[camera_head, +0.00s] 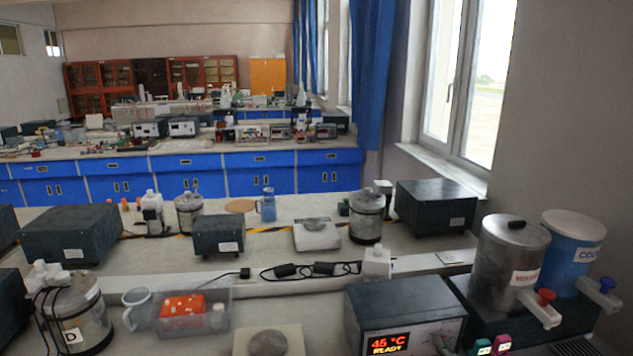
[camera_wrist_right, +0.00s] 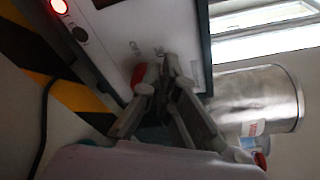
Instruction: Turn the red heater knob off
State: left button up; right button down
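The heater box (camera_head: 400,310) is at the bottom right of the head view. Its lit display (camera_head: 387,343) reads 45 °C READY. The red knob (camera_wrist_right: 138,74) shows on the white front panel (camera_wrist_right: 118,28) in the right wrist view, partly covered by my fingertips. My right gripper (camera_wrist_right: 158,78) is at the knob with its fingertips close together; I cannot tell whether they grip it. My left gripper is not in view.
A steel urn (camera_head: 508,262) with a red tap and a blue urn (camera_head: 572,250) stand right of the heater. A red light (camera_wrist_right: 59,6) glows on the panel.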

jog(key=shift+s+d+f, duration=0.1)
jog(key=shift+f, duration=0.2)
jog(key=shift+f, duration=0.15)
